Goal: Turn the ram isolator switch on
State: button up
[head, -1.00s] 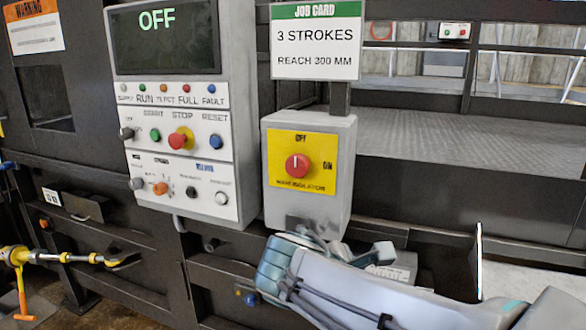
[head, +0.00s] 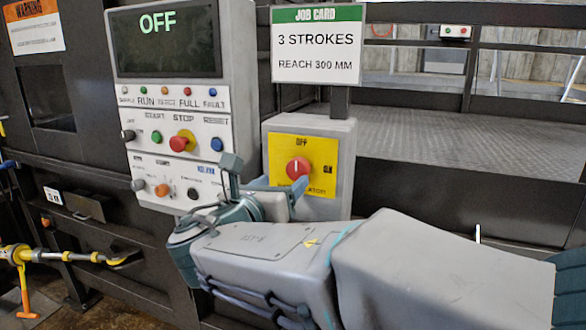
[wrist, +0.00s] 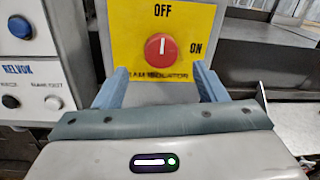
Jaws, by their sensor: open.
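The ram isolator switch is a red round knob (head: 298,168) on a yellow plate (head: 316,150) on a grey box. Its white mark points up at OFF; ON is marked at the right. The knob also shows in the wrist view (wrist: 162,47), with the plate (wrist: 205,18) behind it. My gripper (wrist: 158,80) is open, its two blue fingers apart, just below the knob and on either side of it. Nothing is between the fingers. In the head view my gripper (head: 282,183) is partly hidden by my arm, beneath the knob, covering part of the plate's lower lettering.
A control panel (head: 172,182) with buttons and a screen (head: 165,40) reading OFF stands left of the switch box. A job card (head: 317,45) is above the box. A dark rail and metal bed (head: 440,135) lie to the right.

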aim_at(295, 171)
jog(key=p+x, duration=0.1)
jog(key=x, duration=0.5)
jog(key=shift+w+d, duration=0.15)
jog(key=shift+w, duration=0.05)
jog(key=shift+c, duration=0.4)
